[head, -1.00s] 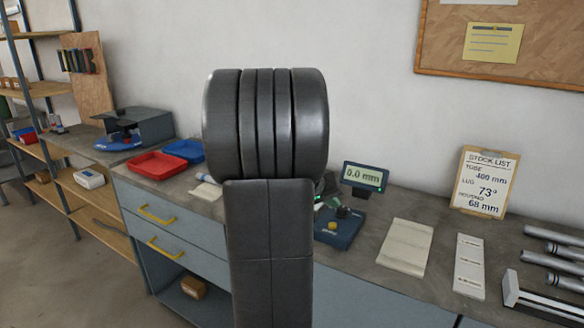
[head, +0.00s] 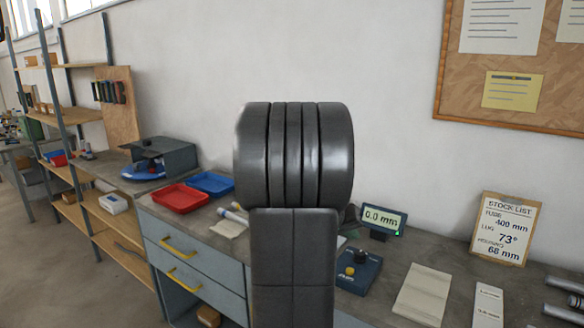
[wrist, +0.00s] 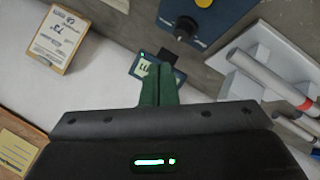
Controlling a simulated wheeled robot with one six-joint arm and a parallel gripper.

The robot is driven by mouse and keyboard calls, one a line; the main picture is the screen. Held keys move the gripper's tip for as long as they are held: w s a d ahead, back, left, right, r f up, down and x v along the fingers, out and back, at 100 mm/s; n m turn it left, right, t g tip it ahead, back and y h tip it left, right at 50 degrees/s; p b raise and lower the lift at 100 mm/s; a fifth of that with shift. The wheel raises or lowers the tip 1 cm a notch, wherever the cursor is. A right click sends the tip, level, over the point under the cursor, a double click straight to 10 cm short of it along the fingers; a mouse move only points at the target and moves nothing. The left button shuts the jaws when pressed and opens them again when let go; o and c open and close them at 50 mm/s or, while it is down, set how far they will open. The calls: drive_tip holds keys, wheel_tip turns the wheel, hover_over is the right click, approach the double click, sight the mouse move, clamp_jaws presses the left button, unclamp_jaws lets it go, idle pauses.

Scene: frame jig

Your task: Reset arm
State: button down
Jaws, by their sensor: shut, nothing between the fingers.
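My gripper (wrist: 159,85) shows in the wrist view as two green fingers side by side, shut with nothing between them. It hangs over the bench, in front of the small digital display (wrist: 148,66), which it partly covers. In the head view my dark arm stands upright in the middle and hides part of the bench; the gripper itself cannot be seen there.
The grey workbench (head: 440,252) holds a red tray (head: 180,198), a blue tray (head: 210,183), the display (head: 383,218), a blue device (head: 357,270), a stock list board (head: 506,228) and metal tubes (head: 565,285). A corkboard (head: 450,85) hangs on the wall.

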drive_tip(key=shift+f, duration=0.15)
drive_tip(key=b, duration=0.4)
hover_over(347, 272)
wheel_tip(347, 272, down, 6)
drive_tip(key=shift+s+f, duration=0.1)
drive_tip(key=shift+f, duration=0.1)
drive_tip(key=shift+b, duration=0.3)
drive_tip(key=shift+r+b, duration=0.15)
drive_tip(key=shift+b, duration=0.65)
drive_tip(key=shift+b, duration=0.45)
drive_tip(key=shift+s+r, duration=0.1)
drive_tip(key=shift+r, duration=0.05)
drive_tip(key=shift+w+d+r+p, duration=0.1)
drive_tip(key=shift+w+r+p, duration=0.15)
drive_tip(key=shift+p, duration=0.85)
drive_tip(key=shift+s+p, duration=0.1)
drive_tip(key=shift+p, duration=0.4)
